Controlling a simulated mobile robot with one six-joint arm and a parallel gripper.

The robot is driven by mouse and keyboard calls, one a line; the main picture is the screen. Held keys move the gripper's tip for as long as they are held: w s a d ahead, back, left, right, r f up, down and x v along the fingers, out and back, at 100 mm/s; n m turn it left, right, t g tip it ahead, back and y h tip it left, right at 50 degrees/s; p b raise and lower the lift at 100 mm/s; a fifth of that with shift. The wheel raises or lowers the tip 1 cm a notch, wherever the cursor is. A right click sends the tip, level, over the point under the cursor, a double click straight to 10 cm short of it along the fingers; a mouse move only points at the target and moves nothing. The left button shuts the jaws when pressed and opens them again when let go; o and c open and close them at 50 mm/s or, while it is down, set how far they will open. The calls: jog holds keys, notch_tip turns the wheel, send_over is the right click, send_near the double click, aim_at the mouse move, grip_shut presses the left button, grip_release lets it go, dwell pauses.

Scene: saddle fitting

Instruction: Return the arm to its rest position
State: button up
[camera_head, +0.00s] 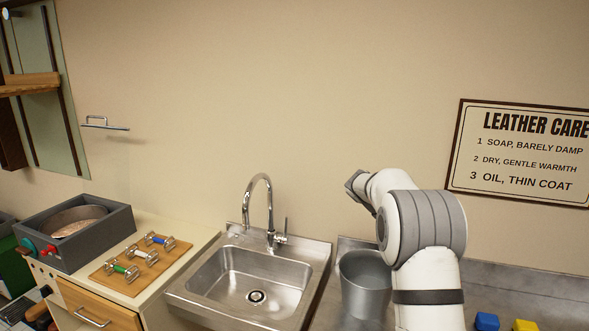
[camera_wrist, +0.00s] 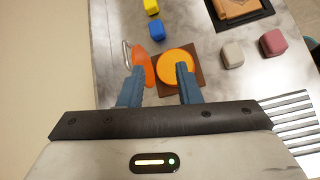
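My arm (camera_head: 425,235) is raised and bent in front of the wall, to the right of the sink in the head view. In the wrist view my gripper (camera_wrist: 160,76) has its two blue-grey fingers apart, with nothing seen held between them. Beyond the fingertips, an orange round thing (camera_wrist: 176,66) sits on a brown square base (camera_wrist: 199,76) on the counter, apparently below the gripper. The fingers are not clearly visible in the head view, where the arm hides part of the counter.
A metal sink (camera_head: 250,285) with a tap and a grey bucket (camera_head: 366,285) stand near the arm. Blue (camera_head: 487,321) and yellow (camera_head: 525,325) blocks lie at lower right. In the wrist view an orange handled thing (camera_wrist: 141,62) and pink block (camera_wrist: 272,41) lie nearby.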

jog(key=s+a+m+t+y, duration=0.2)
jog(key=s+a, duration=0.3)
jog(key=s, duration=0.6)
jog(key=s+a+m+t+y, duration=0.2)
jog(key=s+a+m+y, duration=0.2)
jog(key=s, duration=0.7)
jog(key=s+a+m+t+y, duration=0.2)
jog(key=s+a, duration=0.6)
jog(key=s, duration=0.4)
jog(key=m+y, duration=0.1)
jog(key=m, duration=0.1)
jog(key=shift+a+m, duration=0.2)
jog(key=shift+m, duration=0.2)
jog(key=shift+s, duration=0.1)
